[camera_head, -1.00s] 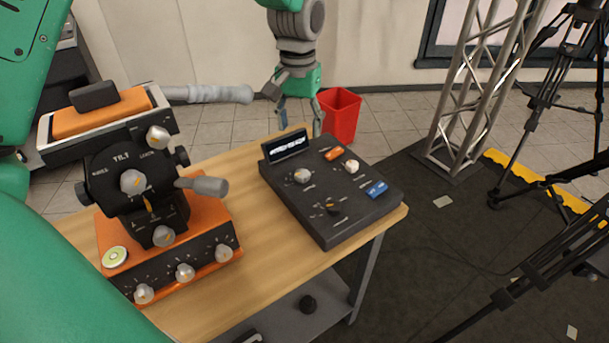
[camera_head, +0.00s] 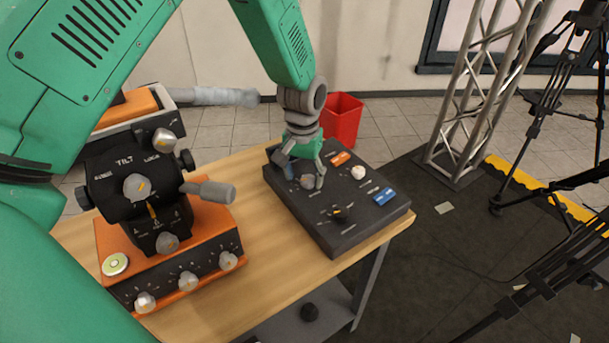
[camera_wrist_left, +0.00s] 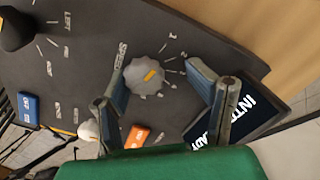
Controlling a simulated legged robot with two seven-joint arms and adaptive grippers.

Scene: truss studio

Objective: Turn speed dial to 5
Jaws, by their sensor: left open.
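The speed dial is a grey knob (camera_wrist_left: 145,77) with an orange pointer mark, labelled SPEED, on a dark control box (camera_head: 335,235). In the head view the dial (camera_head: 308,181) shows between my fingers. My left gripper (camera_head: 303,183) is over the box, fingers pointing down. In the left wrist view its two fingers (camera_wrist_left: 168,92) are open, one on each side of the dial, and no grip on it shows. The numbers 1 and 2 show beside the dial; other scale marks are hidden or too small to read. My right gripper is not in view.
The box also bears a black knob (camera_head: 338,212), a white knob (camera_head: 358,172), an orange switch (camera_head: 340,158), a blue switch (camera_head: 384,196) and a display (camera_wrist_left: 228,115). A black and orange tilt head (camera_head: 150,200) stands left on the wooden table (camera_head: 255,255).

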